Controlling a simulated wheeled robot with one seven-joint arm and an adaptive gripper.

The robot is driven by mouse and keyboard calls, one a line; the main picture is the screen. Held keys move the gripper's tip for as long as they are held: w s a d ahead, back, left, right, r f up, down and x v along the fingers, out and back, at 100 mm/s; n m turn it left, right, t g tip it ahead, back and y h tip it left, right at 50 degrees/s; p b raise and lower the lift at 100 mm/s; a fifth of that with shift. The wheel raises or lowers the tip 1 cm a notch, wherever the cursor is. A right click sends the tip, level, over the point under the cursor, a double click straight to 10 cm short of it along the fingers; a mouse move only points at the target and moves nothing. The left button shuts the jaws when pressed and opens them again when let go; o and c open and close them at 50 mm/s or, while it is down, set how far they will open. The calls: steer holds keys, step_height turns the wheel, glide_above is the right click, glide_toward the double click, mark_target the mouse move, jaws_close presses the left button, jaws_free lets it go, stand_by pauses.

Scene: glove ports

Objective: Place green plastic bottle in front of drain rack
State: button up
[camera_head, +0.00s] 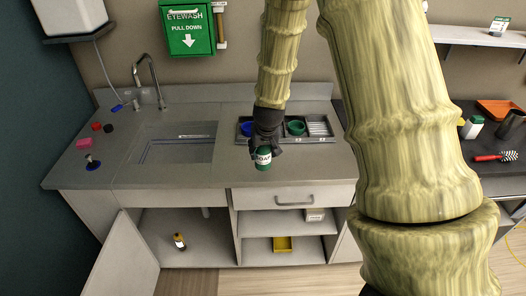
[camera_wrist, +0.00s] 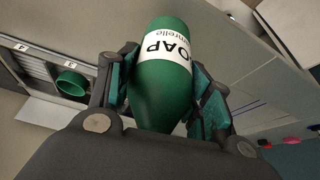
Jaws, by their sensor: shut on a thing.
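My gripper (camera_head: 264,147) is shut on a green plastic bottle (camera_head: 263,163) with a white "SOAP" label. In the head view the bottle is at the counter's front edge, in front of a dark tray-like rack (camera_head: 318,139); whether its base touches the counter is not clear. In the wrist view the bottle (camera_wrist: 160,88) sits between both finger pads of my gripper (camera_wrist: 163,85). The rack also shows at the left of the wrist view (camera_wrist: 38,70), with a green cup (camera_wrist: 72,83) in it. My gripper hides part of the rack in the head view.
A sink (camera_head: 178,150) lies left of the rack, with a faucet (camera_head: 150,80) behind it. Small red, pink and black items stand at the counter's left. A lower cabinet door (camera_head: 122,262) hangs open. My arm covers the right part of the counter.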

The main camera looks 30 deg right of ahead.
mark_target(263, 155)
steer(key=shift+w+d, duration=0.25)
steer(key=shift+w, duration=0.1)
steer(key=shift+w+d+f+p, duration=0.1)
steer(key=shift+f+p, duration=0.05)
steer(key=shift+p, duration=0.25)
steer(key=shift+w+f+p, duration=0.1)
steer(key=shift+f+p, duration=0.55)
steer(key=shift+f, duration=1)
steer(key=shift+f, duration=0.15)
steer(key=o, duration=1)
